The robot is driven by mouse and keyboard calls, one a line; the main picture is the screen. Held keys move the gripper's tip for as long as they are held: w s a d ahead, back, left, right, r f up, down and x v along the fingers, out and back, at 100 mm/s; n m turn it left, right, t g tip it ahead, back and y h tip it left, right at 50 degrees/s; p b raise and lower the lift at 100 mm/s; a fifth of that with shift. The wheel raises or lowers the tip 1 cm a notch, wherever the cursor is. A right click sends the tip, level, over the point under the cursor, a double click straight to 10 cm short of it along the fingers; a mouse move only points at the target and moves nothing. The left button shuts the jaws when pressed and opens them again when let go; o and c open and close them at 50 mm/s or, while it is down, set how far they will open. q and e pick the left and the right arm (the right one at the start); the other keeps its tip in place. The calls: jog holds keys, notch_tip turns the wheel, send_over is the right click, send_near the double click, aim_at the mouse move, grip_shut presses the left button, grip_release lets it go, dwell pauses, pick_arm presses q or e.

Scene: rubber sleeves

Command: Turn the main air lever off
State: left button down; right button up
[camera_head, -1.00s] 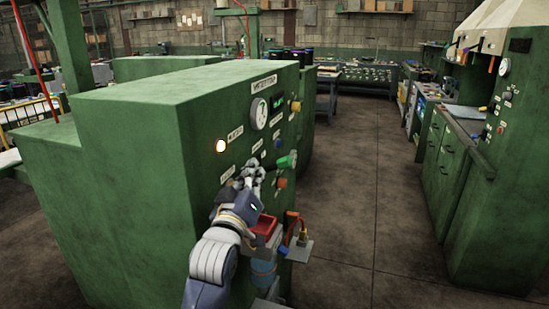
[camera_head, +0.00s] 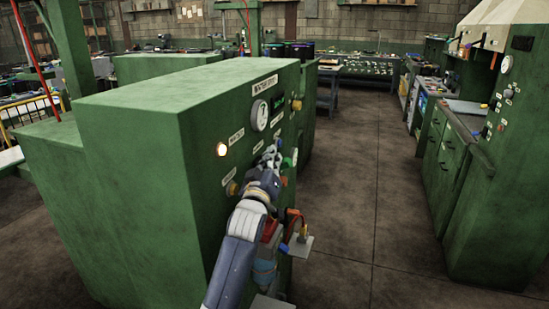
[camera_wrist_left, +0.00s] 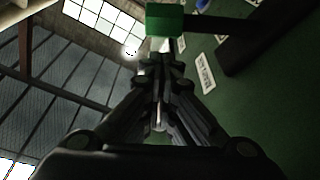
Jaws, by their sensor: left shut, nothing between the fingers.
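The green machine (camera_head: 150,150) carries a control panel on its right-hand face. My left gripper (camera_head: 270,157) is shut and empty in front of this panel. A green handle (camera_head: 290,159) shows just beyond its fingers, partly hidden by them. In the left wrist view, my shut fingers (camera_wrist_left: 165,62) point up toward a green block (camera_wrist_left: 165,20) on a dark bar. I cannot tell whether the fingers touch it. The labels are too small to read, so I cannot tell which control is the main air lever. My right gripper is not in view.
A round gauge (camera_head: 259,115), a lit lamp (camera_head: 221,149) and a yellow knob (camera_head: 232,188) sit on the panel near my arm. A grey plate (camera_head: 300,246) sticks out low beside red tubing (camera_head: 296,214). The floor aisle (camera_head: 345,190) to the right is clear.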

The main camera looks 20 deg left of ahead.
pick_arm(q)
jog(key=shift+w+d+f, duration=0.2)
jog(key=shift+f, duration=0.1)
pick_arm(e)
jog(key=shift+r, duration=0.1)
